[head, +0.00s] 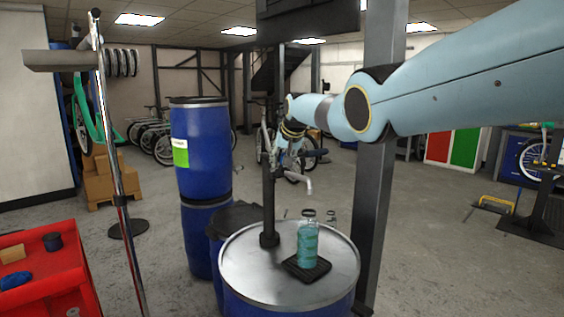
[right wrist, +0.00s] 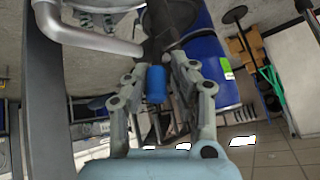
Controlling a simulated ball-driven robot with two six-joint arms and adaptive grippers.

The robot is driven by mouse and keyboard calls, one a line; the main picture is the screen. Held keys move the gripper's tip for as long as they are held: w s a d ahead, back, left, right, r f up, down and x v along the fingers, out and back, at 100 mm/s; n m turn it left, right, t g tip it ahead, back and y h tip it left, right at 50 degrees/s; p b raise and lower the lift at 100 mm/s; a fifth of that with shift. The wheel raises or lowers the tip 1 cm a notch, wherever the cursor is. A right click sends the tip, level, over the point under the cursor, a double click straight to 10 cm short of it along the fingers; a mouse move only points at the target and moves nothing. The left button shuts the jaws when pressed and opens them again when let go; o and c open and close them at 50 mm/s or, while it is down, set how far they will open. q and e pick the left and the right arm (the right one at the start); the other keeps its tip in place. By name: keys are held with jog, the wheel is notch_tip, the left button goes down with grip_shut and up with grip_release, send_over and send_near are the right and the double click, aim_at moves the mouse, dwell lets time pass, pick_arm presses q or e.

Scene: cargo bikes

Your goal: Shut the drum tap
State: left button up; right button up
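The drum tap (head: 268,205) stands on the steel drum lid as a dark upright pipe with a grey spout (head: 305,182) bent down at its end. The spout also shows in the right wrist view (right wrist: 95,38). The tap's blue handle (right wrist: 156,86) lies between the two fingers of my right gripper (right wrist: 158,72), with a gap visible on the left side. The gripper is open around it; in the head view the gripper (head: 290,148) is small and partly hides the tap's top. A bottle of blue-green liquid (head: 308,246) stands below the spout. My left gripper is not in view.
The bottle stands on a black drip tray (head: 306,270) on the drum lid (head: 250,260). A grey post (head: 376,200) rises close to the right of the drum. Stacked blue drums (head: 203,150) stand behind left. A red cart (head: 45,270) is at front left.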

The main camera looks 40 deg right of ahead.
jog(key=shift+o, duration=1.4)
jog(key=shift+s+a+f, duration=0.1)
jog(key=shift+f, duration=0.1)
jog(key=shift+s+r, duration=0.35)
jog(key=shift+r, duration=0.15)
jog(key=v, duration=1)
jog(key=shift+s+r, duration=0.15)
jog(key=shift+r, duration=0.2)
jog(key=shift+a+f, duration=0.1)
